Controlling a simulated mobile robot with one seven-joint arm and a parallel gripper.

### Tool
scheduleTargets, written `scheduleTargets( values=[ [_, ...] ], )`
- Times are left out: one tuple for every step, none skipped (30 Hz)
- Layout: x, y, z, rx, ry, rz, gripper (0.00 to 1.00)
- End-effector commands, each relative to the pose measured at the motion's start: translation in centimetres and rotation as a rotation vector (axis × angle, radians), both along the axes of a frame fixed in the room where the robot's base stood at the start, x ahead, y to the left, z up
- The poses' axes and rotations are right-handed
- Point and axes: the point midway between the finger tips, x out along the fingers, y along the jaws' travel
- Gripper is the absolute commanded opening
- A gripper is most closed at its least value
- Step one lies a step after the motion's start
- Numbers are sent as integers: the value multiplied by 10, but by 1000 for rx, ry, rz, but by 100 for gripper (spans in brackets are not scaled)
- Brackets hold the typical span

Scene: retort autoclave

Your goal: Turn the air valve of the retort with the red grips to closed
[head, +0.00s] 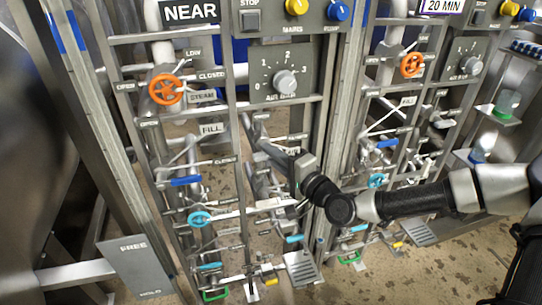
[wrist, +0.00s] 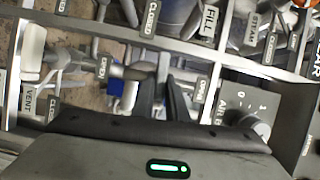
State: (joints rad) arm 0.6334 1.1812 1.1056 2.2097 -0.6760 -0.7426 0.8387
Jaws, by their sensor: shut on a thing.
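My gripper (head: 276,152) reaches into the left-hand pipe frame, the one with the NEAR sign, just below its dial panel. In the wrist view my two dark fingers (wrist: 164,95) are shut on a grey valve handle (wrist: 163,68), which is mostly hidden between them. An OPEN label (wrist: 200,92) is beside the right finger. I cannot read which valve this handle belongs to, nor its exact angle. A blue grip (wrist: 116,87) is just left of the fingers. I see no clearly red grips; the handwheel (head: 165,89) on this frame is orange.
The dial (wrist: 247,118) is close to the right of my fingers. A white grip (wrist: 33,50) is at the left. In the head view a light blue handwheel (head: 199,218) and a blue lever (head: 186,181) are lower left. A second frame with an orange handwheel (head: 412,65) stands right.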

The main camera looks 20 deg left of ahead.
Motion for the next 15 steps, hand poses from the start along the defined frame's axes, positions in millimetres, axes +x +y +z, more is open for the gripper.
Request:
scheduleTargets(
  values=[
    [1,0,0,22,10,-3,0],
    [1,0,0,32,16,-3,0],
    [1,0,0,43,22,-2,0],
    [1,0,0,51,26,-2,0],
    [1,0,1,58,31,-2,0],
    [1,0,1,66,35,-2,0],
    [1,0,1,71,38,-2,0],
    [1,0,1,74,41,-2,0],
    [1,0,1,79,44,-2,0],
    [1,0,1,82,46,-2,0],
    [1,0,1,84,47,-2,0],
    [1,0,1,86,49,-2,0],
    [1,0,1,88,49,-2,0],
    [1,0,1,88,50,-2,0],
    [1,0,1,88,50,-2,0]
  ],
)
